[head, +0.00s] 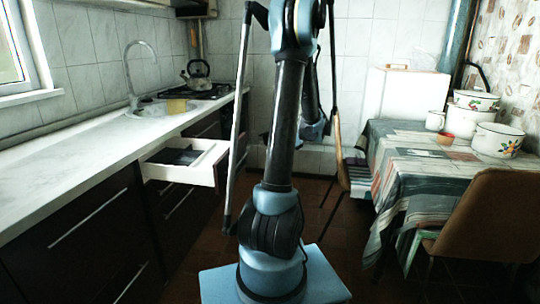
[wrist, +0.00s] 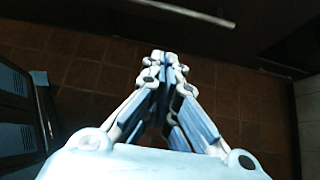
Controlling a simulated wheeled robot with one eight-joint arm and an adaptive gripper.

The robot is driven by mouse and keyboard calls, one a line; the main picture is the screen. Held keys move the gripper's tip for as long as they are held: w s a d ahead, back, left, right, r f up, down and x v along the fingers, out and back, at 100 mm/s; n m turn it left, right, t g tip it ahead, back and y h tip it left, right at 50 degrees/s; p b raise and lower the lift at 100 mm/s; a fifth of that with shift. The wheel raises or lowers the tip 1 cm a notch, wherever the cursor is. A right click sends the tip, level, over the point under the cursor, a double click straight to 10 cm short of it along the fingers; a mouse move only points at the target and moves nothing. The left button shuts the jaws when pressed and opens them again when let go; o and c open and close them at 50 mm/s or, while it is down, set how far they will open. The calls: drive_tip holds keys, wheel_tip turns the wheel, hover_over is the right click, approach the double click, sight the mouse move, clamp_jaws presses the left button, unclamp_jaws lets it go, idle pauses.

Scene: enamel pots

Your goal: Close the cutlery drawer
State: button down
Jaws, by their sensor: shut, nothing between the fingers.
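The cutlery drawer (head: 206,171) stands pulled out from under the worktop at left centre in the head view. Its white walls show, and a dark tray or cutlery insert (head: 178,156) lies inside. My gripper (wrist: 165,58) is in the wrist view, with its fingertips together and nothing between them. It is over the brown tiled floor there. In the head view my arm stands in the middle, right of the drawer, and the gripper cannot be made out clearly behind it. No contact between gripper and drawer shows.
Dark cabinets with bar handles (head: 88,218) run under the white worktop (head: 75,165). A bar handle (wrist: 180,12) also crosses the top of the wrist view. A table (head: 400,180) with enamel pots (head: 497,140) and a chair (head: 485,215) stand at right. Floor between is partly free.

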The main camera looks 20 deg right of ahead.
drive_tip(key=w+a+f, duration=0.4)
drive_tip(key=w+a, duration=0.1)
drive_tip(key=a, duration=0.3)
drive_tip(key=shift+a, duration=0.2)
idle(0.3)
